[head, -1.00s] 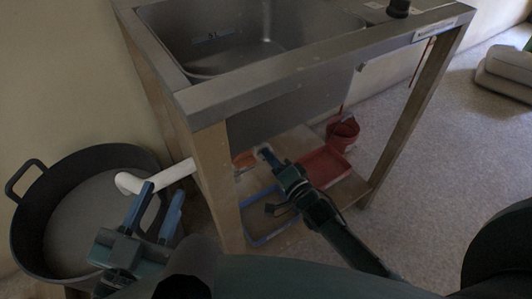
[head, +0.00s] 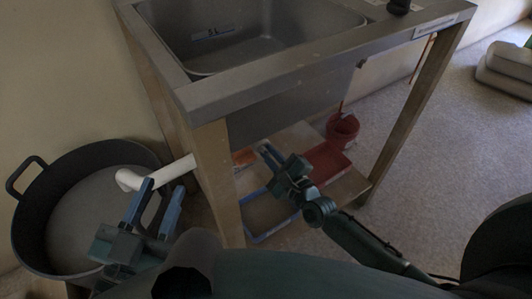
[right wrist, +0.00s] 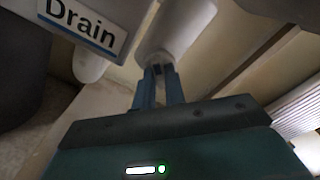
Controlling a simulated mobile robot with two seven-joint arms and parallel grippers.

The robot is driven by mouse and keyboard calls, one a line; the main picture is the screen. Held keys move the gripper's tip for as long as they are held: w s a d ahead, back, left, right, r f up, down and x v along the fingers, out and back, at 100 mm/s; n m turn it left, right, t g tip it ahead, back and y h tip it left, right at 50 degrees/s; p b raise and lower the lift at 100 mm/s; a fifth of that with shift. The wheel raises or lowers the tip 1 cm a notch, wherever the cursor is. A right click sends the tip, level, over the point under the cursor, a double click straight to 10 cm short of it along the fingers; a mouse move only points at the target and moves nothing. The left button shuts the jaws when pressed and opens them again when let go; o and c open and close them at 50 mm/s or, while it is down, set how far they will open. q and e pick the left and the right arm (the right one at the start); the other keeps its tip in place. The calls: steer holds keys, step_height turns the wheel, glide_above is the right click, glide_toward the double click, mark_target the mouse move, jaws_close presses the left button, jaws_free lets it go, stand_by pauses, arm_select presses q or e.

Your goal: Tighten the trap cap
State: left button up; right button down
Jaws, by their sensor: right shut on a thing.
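My right gripper (head: 265,151) reaches under the steel sink (head: 290,98). In the right wrist view its two blue fingers (right wrist: 159,82) are close together at the lower end of a white cylindrical trap (right wrist: 182,28). They are shut on a small part there, apparently the trap cap, mostly hidden between the fingertips. In the head view the trap is hidden behind the sink front. My left gripper (head: 155,192) is open and empty, over the dark tub (head: 85,152) and near the end of the white pipe (head: 172,173).
A "Drain" label (right wrist: 86,22) is beside the trap. The sink's wooden leg (head: 219,185) stands between my grippers. A red bucket (head: 342,130), a red tray (head: 328,160) and a blue-edged tray (head: 262,212) are on the lower shelf. Floor to the right is mostly clear.

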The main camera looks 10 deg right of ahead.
steer(key=m, duration=0.2)
steer(key=shift+f+m+b, duration=0.15)
steer(key=shift+m+b, duration=0.25)
steer(key=m+b, duration=0.2)
steer(key=m, duration=0.3)
steer(key=shift+f+m+b, duration=0.1)
steer(key=shift+m+b, duration=0.2)
steer(key=shift+a+r+m, duration=0.1)
steer(key=shift+r+m, duration=0.1)
steer(key=shift+m, duration=0.4)
steer(key=c, duration=1.4)
jaws_free()
